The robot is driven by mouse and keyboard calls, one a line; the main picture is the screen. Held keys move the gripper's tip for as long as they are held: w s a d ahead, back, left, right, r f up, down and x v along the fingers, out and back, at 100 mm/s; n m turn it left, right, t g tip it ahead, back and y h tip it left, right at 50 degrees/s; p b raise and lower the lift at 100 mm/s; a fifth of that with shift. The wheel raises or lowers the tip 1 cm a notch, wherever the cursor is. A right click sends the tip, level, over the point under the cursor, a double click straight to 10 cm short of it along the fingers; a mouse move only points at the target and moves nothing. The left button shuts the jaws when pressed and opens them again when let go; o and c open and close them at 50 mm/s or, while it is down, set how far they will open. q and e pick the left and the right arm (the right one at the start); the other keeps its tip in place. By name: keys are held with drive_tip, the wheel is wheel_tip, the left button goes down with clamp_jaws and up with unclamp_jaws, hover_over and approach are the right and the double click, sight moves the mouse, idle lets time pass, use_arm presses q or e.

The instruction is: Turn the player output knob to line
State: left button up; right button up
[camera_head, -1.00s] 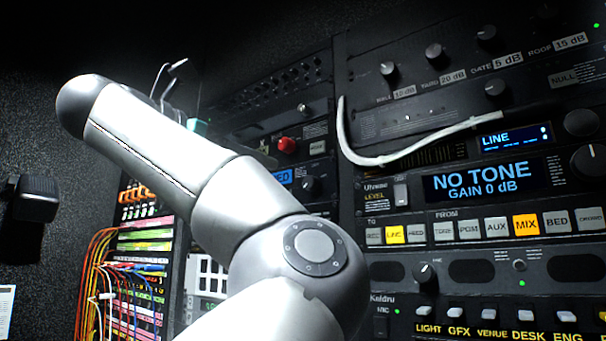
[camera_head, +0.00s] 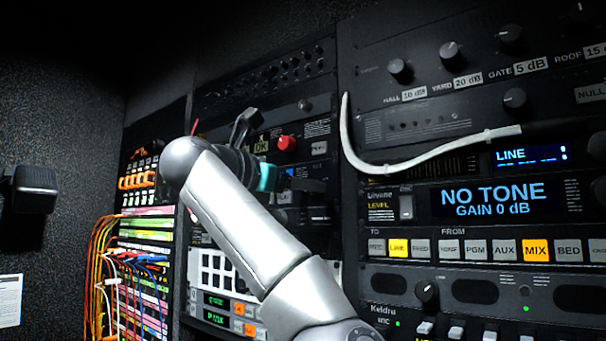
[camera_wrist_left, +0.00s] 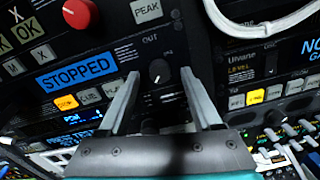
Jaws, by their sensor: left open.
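The player output knob (camera_wrist_left: 159,71) is small, round and dark, below the label OUT in the left wrist view. A pale mark shows on it, but the small labels around it are too blurred to read. My left gripper (camera_wrist_left: 163,72) is open, with one finger on each side of the knob in that view. I cannot tell whether the fingers touch it. In the head view my left gripper (camera_head: 302,186) is in front of the player panel and hides the knob. The player's blue display (camera_wrist_left: 77,73) reads STOPPED. My right gripper is not in view.
A red button (camera_wrist_left: 79,12) and a PEAK key (camera_wrist_left: 147,10) are near the knob. A white cable (camera_head: 400,165) hangs across the right rack. That rack's display (camera_head: 495,199) reads NO TONE, GAIN 0 dB. Coloured patch cables (camera_head: 100,265) hang at left.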

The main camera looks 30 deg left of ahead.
use_arm(q)
drive_tip(key=shift+w, duration=0.5)
clamp_jaws()
idle(0.3)
